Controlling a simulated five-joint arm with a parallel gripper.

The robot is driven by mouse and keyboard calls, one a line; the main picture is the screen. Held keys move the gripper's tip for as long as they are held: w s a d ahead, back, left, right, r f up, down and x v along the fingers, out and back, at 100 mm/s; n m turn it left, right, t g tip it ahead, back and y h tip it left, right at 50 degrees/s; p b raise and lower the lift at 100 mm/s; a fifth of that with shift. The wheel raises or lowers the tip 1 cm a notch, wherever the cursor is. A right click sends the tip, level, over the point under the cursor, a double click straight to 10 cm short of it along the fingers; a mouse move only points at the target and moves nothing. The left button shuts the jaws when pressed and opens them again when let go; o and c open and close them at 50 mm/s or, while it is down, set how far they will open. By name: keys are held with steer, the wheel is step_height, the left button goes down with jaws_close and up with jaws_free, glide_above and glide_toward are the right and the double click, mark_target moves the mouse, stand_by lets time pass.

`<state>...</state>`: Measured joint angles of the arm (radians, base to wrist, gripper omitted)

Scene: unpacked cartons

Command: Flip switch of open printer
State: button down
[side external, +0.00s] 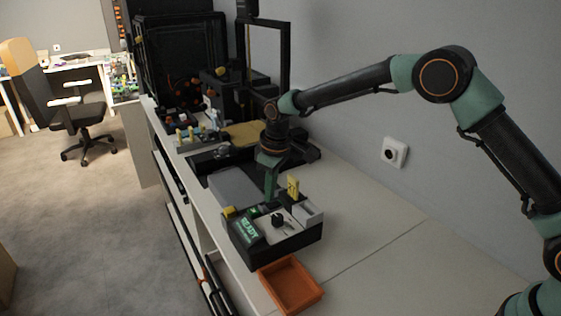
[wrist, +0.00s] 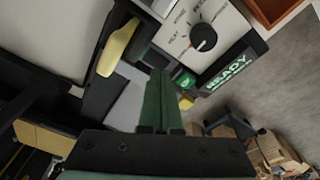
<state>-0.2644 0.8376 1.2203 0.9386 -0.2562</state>
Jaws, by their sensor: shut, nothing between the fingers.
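The open-frame printer (side external: 288,55) stands at the back of the bench, with a black control box (side external: 300,240) in front of it. The box has a lit READY display (side external: 250,231), also in the wrist view (wrist: 228,74), and a black dial (side external: 278,220). A small green switch-like part (wrist: 185,80) sits beside the display. A yellow lever (side external: 293,187) stands upright at the box's back edge; a yellow part (wrist: 120,47) shows in the wrist view. My gripper (side external: 270,195) points down behind the box, its green fingers (wrist: 161,78) together and empty near the green part. Contact cannot be told.
An orange tray (side external: 318,293) lies in front of the box. A grey slab (side external: 232,186) lies behind it. A dark enclosed printer (side external: 180,60) and small parts stand farther back. The bench to the right is clear up to the wall with a socket (side external: 394,152).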

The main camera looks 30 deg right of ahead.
mark_target(271, 205)
steer(key=shift+f, duration=0.85)
stand_by(0.6)
steer(key=shift+r, duration=3.55)
steer(key=s+d+r+m+t, duration=0.2)
steer(key=s+d+r+m, duration=0.1)
steer(key=s+d+r, duration=0.65)
steer(key=s+d+r+m+t, duration=0.1)
steer(key=s+d, duration=0.4)
steer(key=s, duration=1)
steer(key=shift+s+r+m+t, duration=0.2)
steer(key=shift+s+m+t, duration=0.25)
steer(key=shift+m, duration=0.55)
